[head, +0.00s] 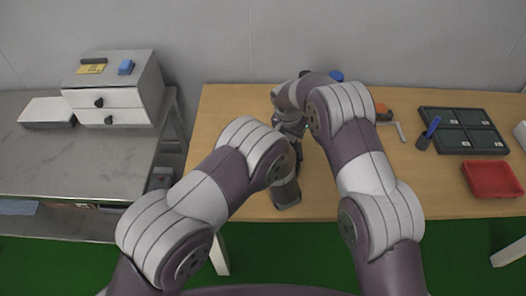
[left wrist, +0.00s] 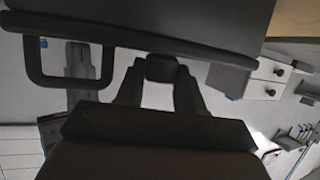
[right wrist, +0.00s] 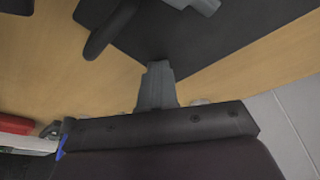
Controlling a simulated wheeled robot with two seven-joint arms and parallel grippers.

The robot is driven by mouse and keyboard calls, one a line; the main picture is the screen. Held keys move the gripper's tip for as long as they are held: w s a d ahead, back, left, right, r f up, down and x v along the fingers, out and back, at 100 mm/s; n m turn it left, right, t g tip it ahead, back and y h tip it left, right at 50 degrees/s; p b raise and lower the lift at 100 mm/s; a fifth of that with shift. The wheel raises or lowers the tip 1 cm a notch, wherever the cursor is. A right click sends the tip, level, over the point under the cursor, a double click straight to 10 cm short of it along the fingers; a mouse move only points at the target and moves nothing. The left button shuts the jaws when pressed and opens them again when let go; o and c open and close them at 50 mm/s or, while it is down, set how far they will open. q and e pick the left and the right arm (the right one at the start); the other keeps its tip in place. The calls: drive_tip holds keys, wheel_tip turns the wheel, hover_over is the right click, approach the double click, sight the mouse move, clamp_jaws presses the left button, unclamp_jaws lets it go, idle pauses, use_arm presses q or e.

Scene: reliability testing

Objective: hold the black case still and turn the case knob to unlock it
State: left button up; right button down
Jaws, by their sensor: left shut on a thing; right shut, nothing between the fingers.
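The black case (left wrist: 190,20) fills the top of the left wrist view, with a dark loop handle (left wrist: 72,82) at its left. My left gripper (left wrist: 160,72) is shut on a small dark block at the case's edge. The case (right wrist: 225,40) also shows as a dark slab on the table in the right wrist view. My right gripper (right wrist: 158,75) is shut and empty, its tips by the slab's edge. A dark rounded bar lies left of the tips. I cannot make out the knob. In the head view my arms hide most of the case.
The wooden table (head: 235,105) holds a dark compartment tray (head: 455,146), a red bin (head: 491,180) and a dark holder (head: 423,143) with a blue item at the right. A white drawer unit (head: 115,97) stands on the grey counter at the left. The table's left back is clear.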

use_arm(q)
drive_tip(key=shift+r+n+y, duration=0.1)
drive_tip(key=shift+n+y, duration=0.2)
drive_tip(key=o, duration=1)
drive_tip(key=shift+o, duration=0.2)
